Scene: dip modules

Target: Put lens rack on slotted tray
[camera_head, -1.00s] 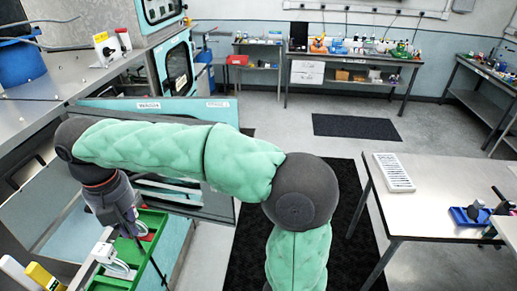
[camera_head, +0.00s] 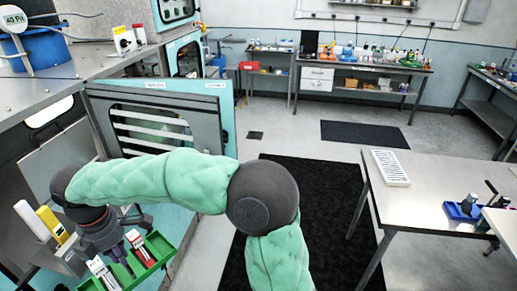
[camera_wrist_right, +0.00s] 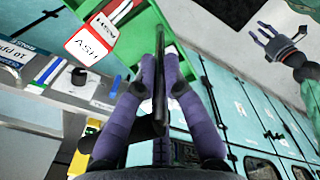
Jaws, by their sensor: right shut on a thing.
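A green open rack (camera_head: 160,243), which I take for the lens rack, is at the lower left of the head view. It has white and red pieces in it. My right gripper (camera_head: 124,262) reaches down over it. In the right wrist view its purple fingers (camera_wrist_right: 160,62) are shut around a thin dark bar by the green rack (camera_wrist_right: 120,58). A white slotted tray (camera_head: 390,168) lies on the table at the right. My left gripper (camera_wrist_right: 274,42) shows only in the wrist view, with its fingers spread and empty.
The grey-topped table (camera_head: 430,180) has free room around the slotted tray. A blue bin (camera_head: 463,211) stands at its right. Yellow (camera_head: 52,225) and white blocks stand beside the rack. Teal cabinets line the left; a black mat (camera_head: 290,215) covers the floor between.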

